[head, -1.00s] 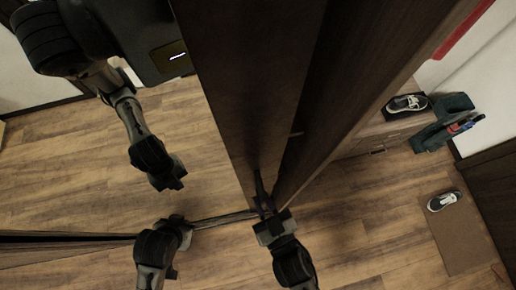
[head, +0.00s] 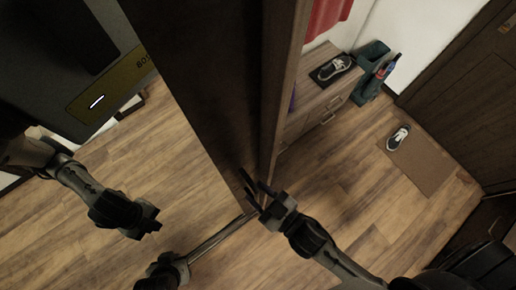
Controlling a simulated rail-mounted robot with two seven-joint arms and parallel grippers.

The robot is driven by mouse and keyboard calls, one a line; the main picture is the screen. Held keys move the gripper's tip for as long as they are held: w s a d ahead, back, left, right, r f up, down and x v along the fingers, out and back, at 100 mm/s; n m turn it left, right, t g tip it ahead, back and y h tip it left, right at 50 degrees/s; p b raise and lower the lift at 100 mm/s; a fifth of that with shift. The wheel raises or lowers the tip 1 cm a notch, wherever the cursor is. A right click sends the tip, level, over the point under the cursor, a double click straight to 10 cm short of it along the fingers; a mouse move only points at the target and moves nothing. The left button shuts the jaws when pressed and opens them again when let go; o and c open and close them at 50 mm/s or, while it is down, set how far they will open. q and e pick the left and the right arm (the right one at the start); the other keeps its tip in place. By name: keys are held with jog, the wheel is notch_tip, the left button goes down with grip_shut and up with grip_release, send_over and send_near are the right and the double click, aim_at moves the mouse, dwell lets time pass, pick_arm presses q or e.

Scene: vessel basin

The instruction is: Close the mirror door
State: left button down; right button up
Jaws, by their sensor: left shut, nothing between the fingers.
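The mirror door (head: 175,185) fills the left of the head view. Its glass reflects the floor, my body and my arms, and a thin bottom rail slants to its right corner.
A brown upright wood panel (head: 284,90) stands just right of the dark one. Beyond it are a low drawer cabinet (head: 318,98) with a shoe (head: 333,68) on top, a green container (head: 370,60), and a mat (head: 425,165) with another shoe (head: 398,137). Floor between is clear.

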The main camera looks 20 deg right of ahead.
jog(key=shift+s, duration=0.1)
dwell(0.4)
jog(key=b+v, duration=0.3)
jog(key=v, duration=1)
jog(key=shift+s+d, duration=0.25)
dwell(0.4)
